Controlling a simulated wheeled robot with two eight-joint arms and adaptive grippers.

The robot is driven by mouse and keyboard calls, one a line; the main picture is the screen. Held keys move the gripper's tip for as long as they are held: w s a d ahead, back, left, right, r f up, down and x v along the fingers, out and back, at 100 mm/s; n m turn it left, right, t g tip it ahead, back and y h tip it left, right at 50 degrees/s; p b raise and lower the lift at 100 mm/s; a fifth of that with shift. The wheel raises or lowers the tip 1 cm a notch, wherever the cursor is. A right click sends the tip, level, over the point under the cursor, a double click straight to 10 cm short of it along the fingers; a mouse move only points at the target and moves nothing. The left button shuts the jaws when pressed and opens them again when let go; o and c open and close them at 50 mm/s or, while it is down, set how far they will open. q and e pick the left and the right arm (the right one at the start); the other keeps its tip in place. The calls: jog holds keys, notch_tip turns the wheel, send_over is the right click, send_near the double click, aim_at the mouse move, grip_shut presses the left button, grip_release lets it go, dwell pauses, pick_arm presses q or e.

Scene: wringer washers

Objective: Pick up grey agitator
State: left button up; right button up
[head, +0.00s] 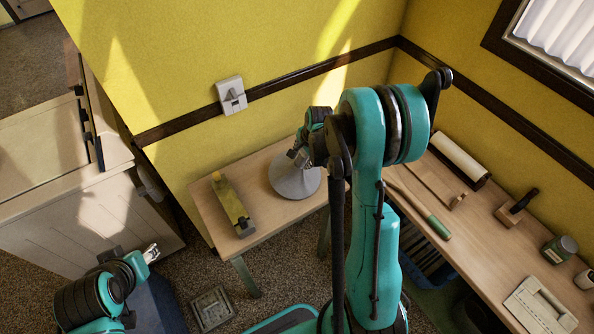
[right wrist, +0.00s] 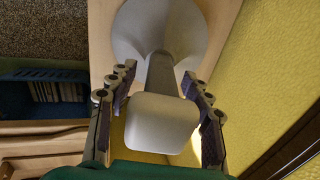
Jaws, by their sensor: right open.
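The grey agitator (head: 296,184) stands on the small wooden table against the yellow wall, its wide flared base down. In the right wrist view the agitator (right wrist: 158,75) shows its round skirt, narrow post and a pale blocky top close to the camera. My right gripper (head: 298,156) is at the upper part of the agitator. In the wrist view its fingers (right wrist: 160,82) are open, one on each side of the post, with visible gaps. My left gripper (head: 151,253) is away at the lower left, pointing towards the table; its finger opening is too small to tell.
A yellow-green boxy tool (head: 233,206) lies on the small table (head: 262,240) left of the agitator. A long bench (head: 470,232) on the right holds a roller, a green-handled tool and jars. A pale cabinet (head: 95,220) stands at left. A wall switch (head: 231,95) is above the table.

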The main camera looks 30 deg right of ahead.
jog(key=shift+w+f, duration=0.15)
jog(key=shift+f, duration=0.3)
grip_shut()
jog(key=shift+r, duration=0.1)
jog(key=shift+r, duration=0.15)
